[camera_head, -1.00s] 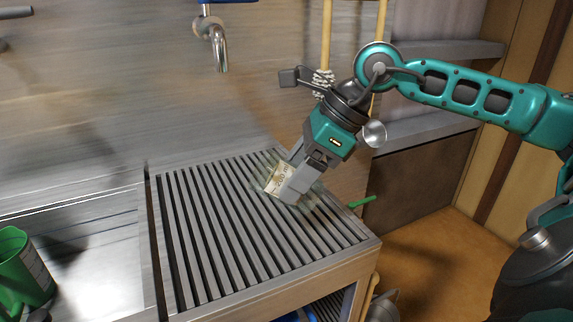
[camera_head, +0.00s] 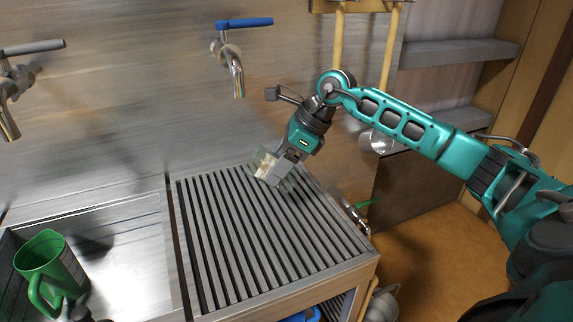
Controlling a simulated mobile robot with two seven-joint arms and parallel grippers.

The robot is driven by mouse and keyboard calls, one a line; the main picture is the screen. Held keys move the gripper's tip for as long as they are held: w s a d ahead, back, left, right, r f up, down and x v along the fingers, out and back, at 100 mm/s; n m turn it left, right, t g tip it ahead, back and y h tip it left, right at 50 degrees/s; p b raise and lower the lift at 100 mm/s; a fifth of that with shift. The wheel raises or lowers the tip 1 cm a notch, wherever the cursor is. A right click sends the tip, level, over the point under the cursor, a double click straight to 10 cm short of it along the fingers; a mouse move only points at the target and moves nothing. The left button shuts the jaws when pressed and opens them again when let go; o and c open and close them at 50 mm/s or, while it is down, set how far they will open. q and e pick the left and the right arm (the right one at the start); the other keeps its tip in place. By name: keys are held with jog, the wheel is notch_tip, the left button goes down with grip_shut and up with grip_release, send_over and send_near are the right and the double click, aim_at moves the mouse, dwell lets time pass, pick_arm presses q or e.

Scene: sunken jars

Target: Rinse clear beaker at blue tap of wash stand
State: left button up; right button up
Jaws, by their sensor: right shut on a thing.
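A clear beaker (camera_head: 264,168) with a pale label is in my right gripper (camera_head: 277,170). The gripper is shut on it, and its fingers cover part of it. The beaker is tilted and shows over the back part of the slatted drainer; I cannot tell its exact height. The blue tap (camera_head: 243,23) of the wash stand is on the back wall, with a blue lever and a chrome spout (camera_head: 236,75). The spout is above and left of the beaker, apart from it. No water shows at the spout.
The slatted drainer (camera_head: 235,235) is otherwise clear. A green jug (camera_head: 43,262) stands in the sink basin (camera_head: 125,240) at left. A second tap (camera_head: 30,48) with a grey lever is at far left. Yellow poles (camera_head: 338,45) and a hanging metal ladle (camera_head: 375,142) are behind my right arm.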

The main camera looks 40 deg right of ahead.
pick_arm(q)
jog(key=shift+w+d+r+p, duration=0.2)
jog(key=shift+r+p, duration=0.1)
jog(key=shift+r, duration=0.25)
pick_arm(e)
jog(key=w+d, duration=0.1)
jog(key=w, duration=0.5)
jog(key=shift+w+d, duration=0.25)
jog(key=shift+d, duration=0.05)
pick_arm(q)
jog(key=shift+a, duration=0.1)
